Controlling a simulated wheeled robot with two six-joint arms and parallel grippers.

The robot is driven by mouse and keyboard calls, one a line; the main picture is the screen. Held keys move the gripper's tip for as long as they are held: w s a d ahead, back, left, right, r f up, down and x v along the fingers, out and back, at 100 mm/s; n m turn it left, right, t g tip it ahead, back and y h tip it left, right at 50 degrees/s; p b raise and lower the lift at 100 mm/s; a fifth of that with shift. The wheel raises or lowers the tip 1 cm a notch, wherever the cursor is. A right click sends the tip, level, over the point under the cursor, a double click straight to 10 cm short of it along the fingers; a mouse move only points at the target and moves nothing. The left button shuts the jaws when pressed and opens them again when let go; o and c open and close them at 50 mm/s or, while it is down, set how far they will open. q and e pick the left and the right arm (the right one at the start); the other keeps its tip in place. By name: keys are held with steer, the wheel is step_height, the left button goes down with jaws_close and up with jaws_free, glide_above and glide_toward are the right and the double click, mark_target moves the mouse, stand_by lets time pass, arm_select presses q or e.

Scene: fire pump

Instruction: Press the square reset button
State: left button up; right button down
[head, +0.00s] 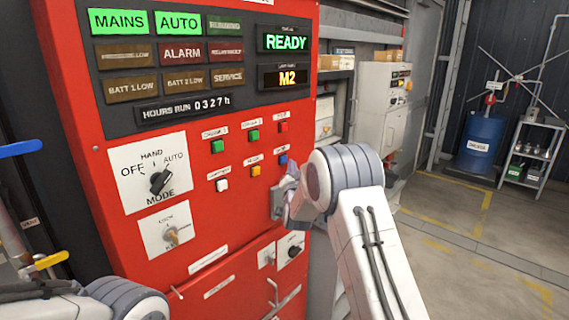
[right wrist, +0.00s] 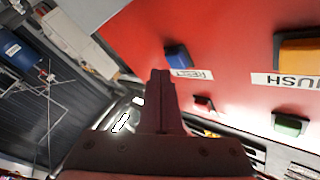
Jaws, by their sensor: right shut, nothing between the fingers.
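The square reset button is blue (head: 283,159), at the right end of the lower button row on the red panel (head: 120,235). In the right wrist view the blue reset button (right wrist: 178,56) stands out from the panel, with a label beside it that seems to read RESET. My right gripper (head: 288,180) is shut and empty, just below the blue button in the head view. My left gripper is out of view; only part of my left arm shows at bottom left.
A yellow button (head: 256,170) and a white button (head: 222,184) share the row. Two green buttons and a red button (head: 283,127) sit above. The mode knob (head: 160,181) is at left. A READY display (head: 286,41) is lit. Open floor and a blue drum (head: 481,143) lie right.

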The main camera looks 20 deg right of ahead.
steer(key=s, duration=0.1)
steer(key=s+d+b, duration=0.1)
steer(key=s, duration=0.1)
steer(key=s+d+b, duration=0.1)
steer(key=shift+s+d, duration=0.15)
steer(key=shift+d, duration=0.1)
stand_by(0.3)
stand_by(0.4)
